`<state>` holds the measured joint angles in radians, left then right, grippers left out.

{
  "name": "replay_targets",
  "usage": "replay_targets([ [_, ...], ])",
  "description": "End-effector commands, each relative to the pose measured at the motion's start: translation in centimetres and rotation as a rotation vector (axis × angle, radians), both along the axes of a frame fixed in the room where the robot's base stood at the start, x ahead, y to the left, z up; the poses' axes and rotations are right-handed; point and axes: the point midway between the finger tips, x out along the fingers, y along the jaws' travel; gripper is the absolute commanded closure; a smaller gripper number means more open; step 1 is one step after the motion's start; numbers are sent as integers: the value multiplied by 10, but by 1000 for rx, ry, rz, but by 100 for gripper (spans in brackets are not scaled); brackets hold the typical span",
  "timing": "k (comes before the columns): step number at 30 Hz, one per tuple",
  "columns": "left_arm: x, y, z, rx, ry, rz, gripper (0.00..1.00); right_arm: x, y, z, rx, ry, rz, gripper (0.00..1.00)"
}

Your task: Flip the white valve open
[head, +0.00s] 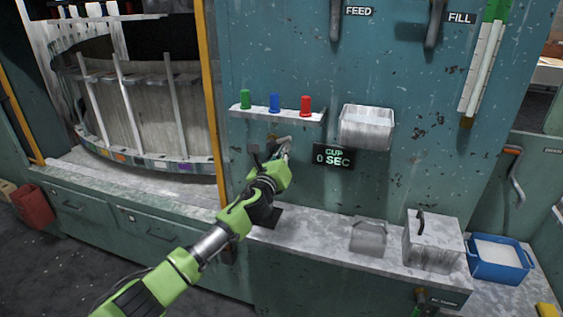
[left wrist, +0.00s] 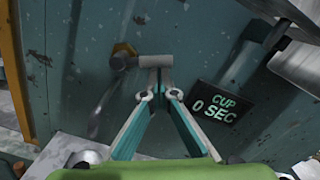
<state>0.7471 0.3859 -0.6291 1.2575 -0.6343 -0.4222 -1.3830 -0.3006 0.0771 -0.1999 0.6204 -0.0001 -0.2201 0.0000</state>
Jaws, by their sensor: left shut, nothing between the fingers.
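A brass fitting (left wrist: 123,55) on the teal wall carries a short pale grey-white bar (left wrist: 155,61), which looks like the white valve's handle and lies sideways, pointing right. A curved grey spout (left wrist: 105,105) hangs below it. My left gripper (left wrist: 157,82) is shut and empty, its fingertips just below the bar; I cannot tell whether they touch it. In the head view my left gripper (head: 285,150) is at the wall under the shelf and hides part of the valve. My right gripper is not in view.
A "CUP 0 SEC" display (head: 336,158) is close right of the gripper. Above are a shelf (head: 275,117) with green, blue and red pegs and a metal bin (head: 367,128). A lidded metal box (head: 432,245) and blue tub (head: 498,262) stand lower right. A yellow post (head: 210,100) is left.

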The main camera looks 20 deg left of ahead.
Motion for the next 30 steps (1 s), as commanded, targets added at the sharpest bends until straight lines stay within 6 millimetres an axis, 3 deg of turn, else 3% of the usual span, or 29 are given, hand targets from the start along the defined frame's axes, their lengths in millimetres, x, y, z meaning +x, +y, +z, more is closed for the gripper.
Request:
replay_targets([
  [13,3,9,28,-425,13,2,100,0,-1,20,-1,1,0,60],
  [30,4,29,49,-929,31,1,100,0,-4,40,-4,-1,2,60],
])
